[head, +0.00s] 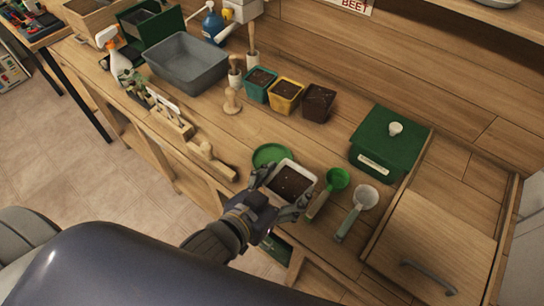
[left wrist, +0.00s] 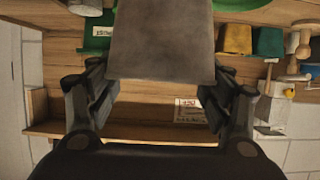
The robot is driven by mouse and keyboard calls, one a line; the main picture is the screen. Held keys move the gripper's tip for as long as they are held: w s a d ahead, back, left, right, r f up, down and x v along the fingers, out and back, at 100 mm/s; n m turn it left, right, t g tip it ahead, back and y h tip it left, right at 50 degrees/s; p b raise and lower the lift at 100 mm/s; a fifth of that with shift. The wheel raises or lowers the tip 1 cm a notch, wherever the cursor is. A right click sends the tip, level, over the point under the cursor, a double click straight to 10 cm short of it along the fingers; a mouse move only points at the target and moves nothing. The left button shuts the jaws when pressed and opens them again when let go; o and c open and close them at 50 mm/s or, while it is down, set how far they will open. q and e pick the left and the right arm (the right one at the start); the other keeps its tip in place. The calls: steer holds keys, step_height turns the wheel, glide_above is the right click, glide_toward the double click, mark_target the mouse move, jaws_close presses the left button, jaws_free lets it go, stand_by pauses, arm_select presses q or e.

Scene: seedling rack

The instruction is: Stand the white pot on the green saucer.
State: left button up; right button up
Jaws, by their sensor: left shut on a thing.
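The white pot (head: 313,178) is square, with a white rim and dark soil inside. My left gripper (head: 284,195) is shut on it, one finger on each side, near the bench's front edge. In the left wrist view the pot (left wrist: 160,45) looks grey in shadow and fills the space between the fingers (left wrist: 158,95). The green saucer (head: 268,153) is round and lies just behind and left of the pot, partly hidden by it. I cannot tell how high the pot is above the bench. My right gripper is not in view.
A green scoop (head: 337,179) and a white scoop (head: 366,197) lie close right of the pot. A green lidded box (head: 386,145) stands farther right. Teal (head: 260,84), yellow (head: 286,95) and brown (head: 319,102) pots stand behind. A wooden tool (head: 211,160) lies left of the saucer.

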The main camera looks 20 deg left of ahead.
arm_select(q)
steer(key=w+a+f+p, duration=0.2)
steer(key=w+a, duration=0.2)
steer(key=w, duration=0.2)
steer(key=w+a+f+p, duration=0.3)
steer(key=w+a, duration=0.1)
steer(key=w, duration=0.3)
steer(key=shift+a+p, duration=0.15)
steer(key=shift+p, duration=0.15)
steer(key=shift+w+f, duration=0.1)
steer(key=shift+f, duration=0.55)
steer(key=o, duration=1.7)
